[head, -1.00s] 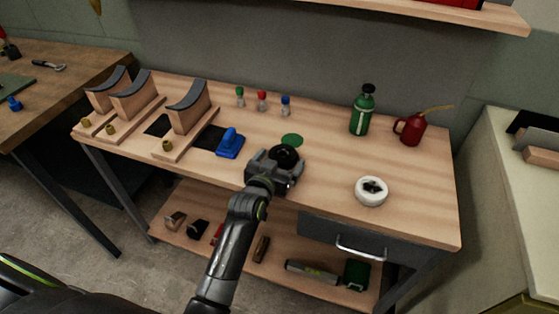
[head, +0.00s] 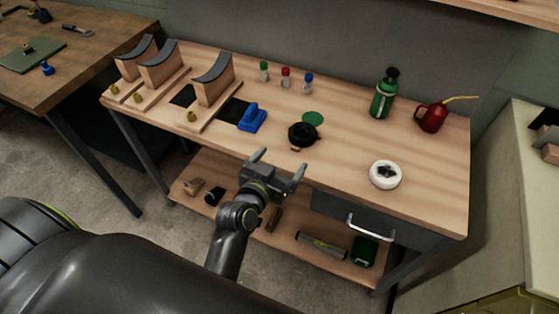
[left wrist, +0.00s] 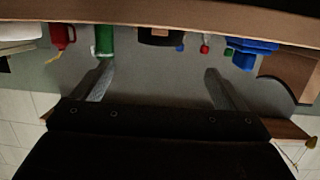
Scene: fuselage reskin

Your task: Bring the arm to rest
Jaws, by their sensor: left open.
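My left gripper (head: 276,170) is in the head view just off the front edge of the wooden workbench (head: 340,150). Its jaws are open with nothing between them. A black round object (head: 302,134) sits on the bench beyond the gripper, apart from it. In the left wrist view, the two open fingers of my left gripper (left wrist: 158,84) show with empty space between them. My right gripper is not in either view.
A blue tool (head: 252,118), a white ring-shaped part (head: 385,174), a green bottle (head: 384,94) and a red oil can (head: 433,118) stand on the bench. Curved wooden stands (head: 213,82) are at the left. A lower shelf (head: 285,243) holds several items. Bare floor lies at the left.

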